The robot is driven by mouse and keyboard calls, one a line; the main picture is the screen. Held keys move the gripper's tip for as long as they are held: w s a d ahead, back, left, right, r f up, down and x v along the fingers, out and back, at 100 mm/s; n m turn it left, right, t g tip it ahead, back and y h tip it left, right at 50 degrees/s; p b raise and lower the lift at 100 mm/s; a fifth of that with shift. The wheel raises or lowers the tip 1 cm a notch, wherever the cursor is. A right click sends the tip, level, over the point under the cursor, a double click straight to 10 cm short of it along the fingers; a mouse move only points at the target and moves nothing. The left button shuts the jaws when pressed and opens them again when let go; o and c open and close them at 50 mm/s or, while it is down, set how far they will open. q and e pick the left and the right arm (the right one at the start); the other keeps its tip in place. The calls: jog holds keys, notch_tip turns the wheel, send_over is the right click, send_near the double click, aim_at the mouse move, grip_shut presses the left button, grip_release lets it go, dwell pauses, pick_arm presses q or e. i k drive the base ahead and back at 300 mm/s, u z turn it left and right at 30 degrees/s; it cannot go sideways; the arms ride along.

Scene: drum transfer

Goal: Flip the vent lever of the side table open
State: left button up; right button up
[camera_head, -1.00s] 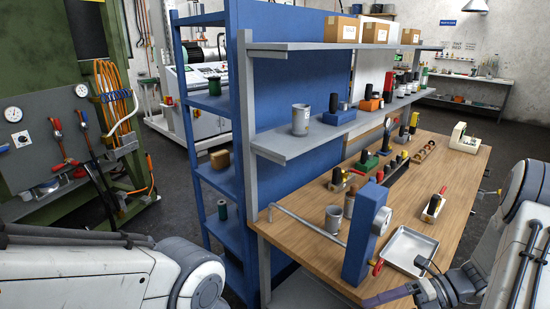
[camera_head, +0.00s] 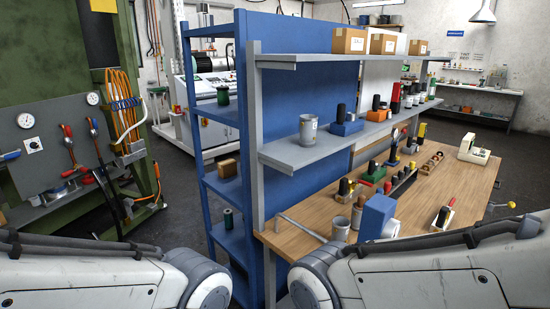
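A grey panel (camera_head: 33,146) on the green frame at the left carries two round gauges and red-handled levers (camera_head: 68,132). A blue handle (camera_head: 10,156) shows at its left edge. I cannot tell for certain which lever is the vent lever. A wooden table (camera_head: 460,190) stands at the right with a blue block-shaped fixture (camera_head: 376,216) near its front; my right arm hides the fixture's lower part. Both my arms cross the bottom of the head view. Neither gripper is in view.
A blue shelf rack (camera_head: 230,185) and a grey-shelved stand (camera_head: 300,155) with cans and boxes rise in the middle. A metal cup (camera_head: 341,228) and several tools stand on the table. Dark floor (camera_head: 180,190) is clear between the green frame and the rack.

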aim_at(511, 205)
jog(key=z, duration=2.25)
jog(key=i, duration=3.9)
jog(key=u, duration=0.45)
jog(key=i, duration=0.4)
jog(key=u, duration=0.3)
